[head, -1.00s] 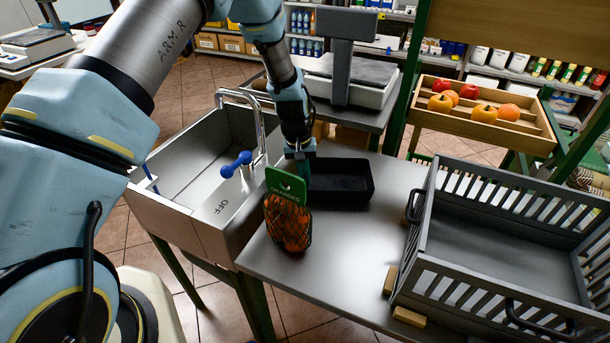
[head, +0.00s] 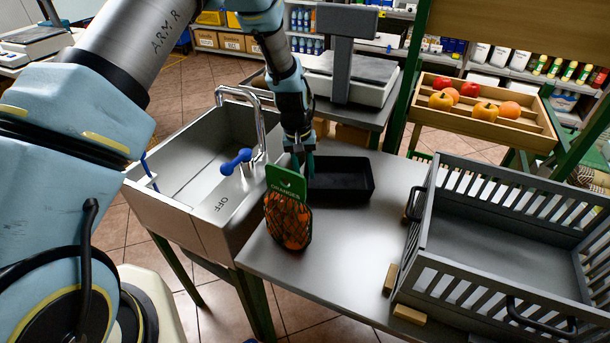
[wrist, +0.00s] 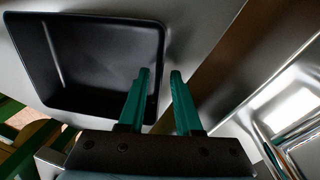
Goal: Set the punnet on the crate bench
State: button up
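The punnet (head: 341,194) is an empty black tray on the steel bench (head: 335,255), just behind the net of oranges. It also shows in the wrist view (wrist: 100,60) at upper left. My gripper (head: 302,170) is at the punnet's left end in the head view. In the wrist view its two green fingers (wrist: 162,75) are apart, with the punnet's near side wall roughly between their tips. I cannot tell whether either finger touches it. A grey slatted crate (head: 490,285) stands on the right of the same bench.
A net of oranges (head: 288,215) with a green label stands in front of the punnet. A steel sink (head: 190,215) with tap and blue handle is at left. Wooden blocks (head: 408,314) lie by the crate. A scale (head: 350,75) and fruit tray (head: 540,135) are behind. Bare bench lies between oranges and crate.

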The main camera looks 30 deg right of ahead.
notch_tip(320, 180, up, 11)
jog(key=a+b, duration=0.1)
jog(key=b, duration=0.1)
jog(key=shift+w+f, duration=0.2)
jog(key=shift+w, duration=0.15)
